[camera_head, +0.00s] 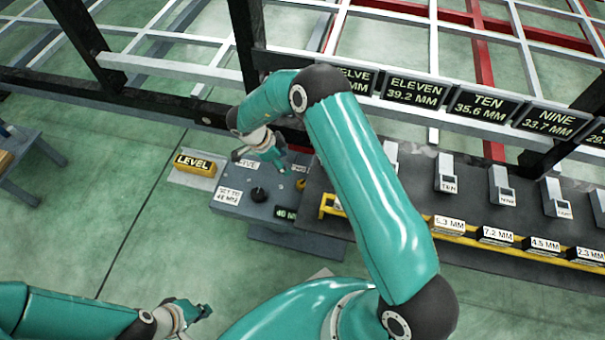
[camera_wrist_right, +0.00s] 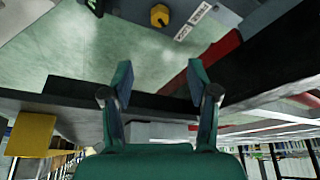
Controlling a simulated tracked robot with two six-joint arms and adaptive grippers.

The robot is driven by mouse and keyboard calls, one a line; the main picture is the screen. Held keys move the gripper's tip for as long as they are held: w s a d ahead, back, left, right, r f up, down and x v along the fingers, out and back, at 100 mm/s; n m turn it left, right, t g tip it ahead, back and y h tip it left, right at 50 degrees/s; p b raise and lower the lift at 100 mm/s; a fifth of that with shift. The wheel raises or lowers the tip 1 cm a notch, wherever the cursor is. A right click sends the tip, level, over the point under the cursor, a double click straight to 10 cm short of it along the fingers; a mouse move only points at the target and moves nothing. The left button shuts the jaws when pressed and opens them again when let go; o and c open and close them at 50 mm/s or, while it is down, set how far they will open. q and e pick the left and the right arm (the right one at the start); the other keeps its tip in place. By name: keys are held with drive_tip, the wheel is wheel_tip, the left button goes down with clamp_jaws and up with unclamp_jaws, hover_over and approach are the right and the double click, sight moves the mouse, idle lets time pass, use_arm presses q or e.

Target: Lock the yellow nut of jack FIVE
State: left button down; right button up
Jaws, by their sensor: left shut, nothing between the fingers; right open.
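The jack FIVE station is a grey box (camera_head: 236,211) left of centre in the head view, with a "SET TO 46 MM" label, a dark round knob (camera_head: 258,195) and a "46 MM" readout (camera_head: 287,213). A small yellow piece (camera_head: 300,184), seemingly the nut, shows partly at its right. In the right wrist view, a yellow knob-like nut (camera_wrist_right: 160,16) is at the top, beyond the fingertips. My right gripper (camera_head: 262,160) is above the far side of the box, open and empty; its spread fingers show in the wrist view (camera_wrist_right: 160,75). My left gripper (camera_head: 196,311) is shut and empty, low at left.
A yellow LEVEL block (camera_head: 195,166) lies left of the box. Dark chassis beams (camera_head: 245,45) stand behind my right gripper. A bench (camera_head: 480,210) with several gauge blocks and a yellow rail is at right. Open green floor lies at left.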

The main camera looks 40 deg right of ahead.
drive_tip(key=b, duration=0.5)
approach(303, 183)
drive_tip(key=x, duration=0.9)
drive_tip(key=shift+d+f, duration=0.1)
